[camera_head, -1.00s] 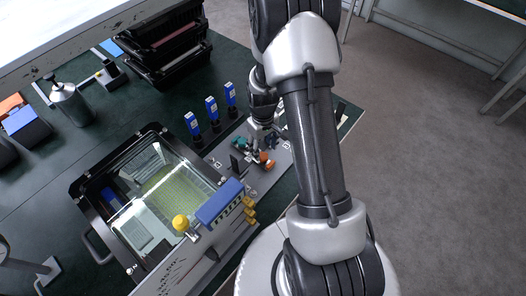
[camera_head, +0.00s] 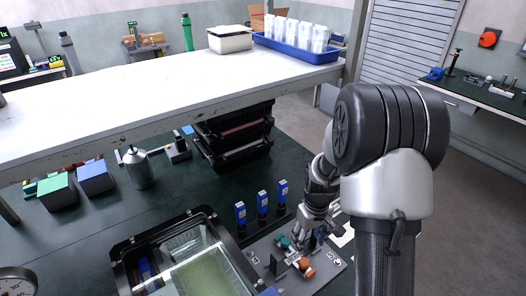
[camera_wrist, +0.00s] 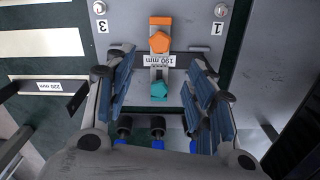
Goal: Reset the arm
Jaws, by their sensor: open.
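My gripper (camera_head: 306,232) hangs over the grey fixture plate (camera_head: 327,272) on the dark green bench. In the wrist view my gripper (camera_wrist: 163,65) has its two blue-padded fingers spread wide with nothing held between them. Between and beyond them lies a fixture with an orange knob (camera_wrist: 159,41), a teal knob (camera_wrist: 159,89) and a "190 mm" label (camera_wrist: 158,61). The orange knob (camera_head: 306,265) and teal knob (camera_head: 284,242) also show in the head view, just below the gripper. My arm comes in from the right of the head view and hides part of the bench.
Black stacked trays (camera_head: 236,135) sit under a white shelf (camera_head: 130,95). A metal canister (camera_head: 136,165) stands farther left. Floor is open at right.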

